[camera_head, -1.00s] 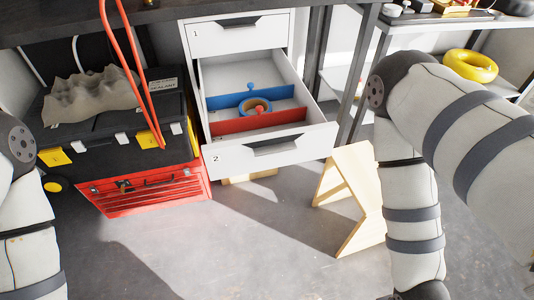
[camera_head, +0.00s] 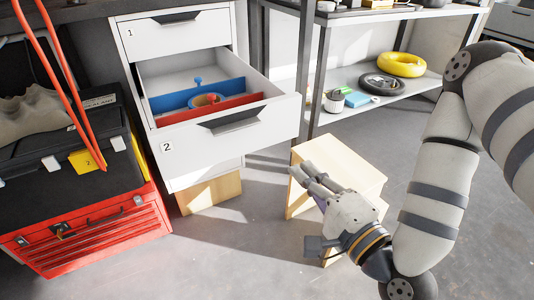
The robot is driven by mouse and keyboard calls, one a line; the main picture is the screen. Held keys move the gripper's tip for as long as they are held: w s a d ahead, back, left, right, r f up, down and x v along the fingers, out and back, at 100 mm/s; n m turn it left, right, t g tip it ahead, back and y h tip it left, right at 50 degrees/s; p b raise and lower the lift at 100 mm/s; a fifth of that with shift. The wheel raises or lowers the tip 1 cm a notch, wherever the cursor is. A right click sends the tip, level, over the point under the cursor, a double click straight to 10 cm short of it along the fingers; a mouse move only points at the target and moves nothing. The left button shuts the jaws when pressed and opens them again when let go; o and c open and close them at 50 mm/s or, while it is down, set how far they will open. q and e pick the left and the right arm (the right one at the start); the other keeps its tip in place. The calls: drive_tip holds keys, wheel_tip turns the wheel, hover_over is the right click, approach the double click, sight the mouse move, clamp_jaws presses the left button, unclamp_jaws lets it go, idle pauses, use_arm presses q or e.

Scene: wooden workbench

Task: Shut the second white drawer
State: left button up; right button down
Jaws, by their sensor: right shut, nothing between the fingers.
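The second white drawer (camera_head: 230,142), marked 2, is pulled out of the white drawer cabinet. Inside it are a blue divider (camera_head: 180,98), a red divider (camera_head: 200,112) and a tape roll (camera_head: 207,100). The top drawer (camera_head: 178,34), marked 1, is shut. My right gripper (camera_head: 300,174) is shut and empty. It is in front of the wooden step stool, to the right of and lower in the picture than the open drawer, apart from it. My left gripper is out of view.
A wooden step stool (camera_head: 342,160) stands right of the cabinet. A red toolbox (camera_head: 90,235) with a black case (camera_head: 70,165) on top stands at left. A shelf with a yellow ring (camera_head: 401,64) is at the back right. The floor in front is clear.

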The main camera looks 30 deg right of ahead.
sight(264, 129)
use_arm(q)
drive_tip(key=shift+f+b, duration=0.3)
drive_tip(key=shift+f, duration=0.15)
use_arm(e)
drive_tip(key=w, duration=1.3)
drive_tip(key=shift+a, duration=0.15)
drive_tip(key=shift+w, duration=0.1)
